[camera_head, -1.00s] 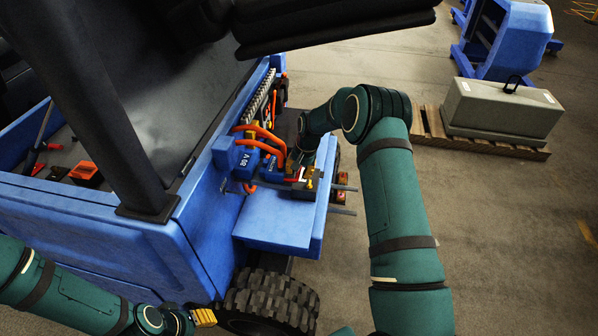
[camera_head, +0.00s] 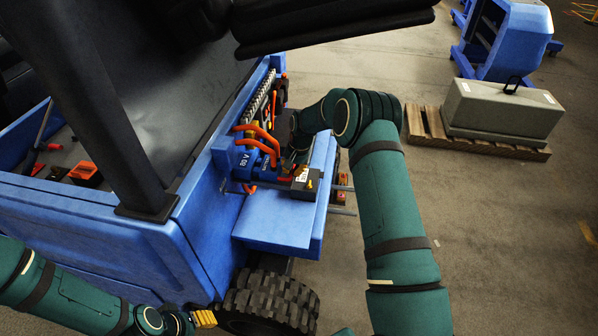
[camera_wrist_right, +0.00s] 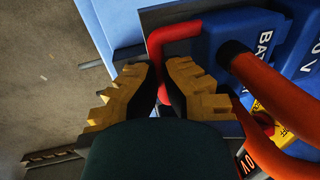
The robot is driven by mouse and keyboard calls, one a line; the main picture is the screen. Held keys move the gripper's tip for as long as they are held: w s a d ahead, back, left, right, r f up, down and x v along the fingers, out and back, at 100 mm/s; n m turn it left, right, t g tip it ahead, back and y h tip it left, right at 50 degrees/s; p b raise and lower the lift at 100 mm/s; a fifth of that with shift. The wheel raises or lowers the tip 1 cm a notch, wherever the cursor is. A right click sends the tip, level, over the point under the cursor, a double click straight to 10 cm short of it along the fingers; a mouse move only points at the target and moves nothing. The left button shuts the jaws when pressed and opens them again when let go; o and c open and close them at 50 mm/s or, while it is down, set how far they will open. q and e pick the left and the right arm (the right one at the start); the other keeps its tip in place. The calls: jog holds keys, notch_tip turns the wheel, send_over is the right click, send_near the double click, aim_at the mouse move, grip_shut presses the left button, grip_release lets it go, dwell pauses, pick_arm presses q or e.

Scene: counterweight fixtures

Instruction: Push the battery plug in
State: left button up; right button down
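A blue block lettered "BAT" (camera_wrist_right: 228,30), which I take to be the battery plug, fills the upper right of the wrist view. Thick orange-red cables (camera_wrist_right: 262,85) run from it, and a red bent handle (camera_wrist_right: 172,33) is at its left. My right gripper (camera_wrist_right: 160,72) has yellow fingers with a small gap between them. The red handle runs down behind or into that gap; I cannot tell whether they touch. In the head view this gripper is mostly hidden by my right arm. My left gripper (camera_head: 204,318) shows only yellow fingers at the bottom.
A blue truck (camera_head: 100,220) fills the left, with a blue ledge (camera_head: 275,222) under the connectors. A small black box with a white label (camera_head: 305,181) and grey rods lie close by. A grey weight (camera_head: 503,105) stands on a pallet at the right. Open floor lies between.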

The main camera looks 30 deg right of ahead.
jog(key=shift+w+a+f, duration=0.1)
jog(key=shift+w+a, duration=0.3)
jog(key=shift+a, duration=0.2)
jog(key=shift+w+a+f, duration=0.1)
jog(key=shift+w+a, duration=0.25)
jog(key=shift+a, duration=0.25)
jog(key=c, duration=1.3)
grip_release()
jog(key=shift+w+a, duration=0.1)
jog(key=shift+r, duration=0.1)
jog(key=shift+r, duration=0.25)
jog(key=r, duration=0.3)
jog(key=s+d+r, duration=0.1)
jog(key=r, duration=0.3)
jog(key=d+r, duration=0.1)
jog(key=r, duration=0.3)
jog(key=shift+s, duration=0.3)
jog(key=shift+d, duration=0.1)
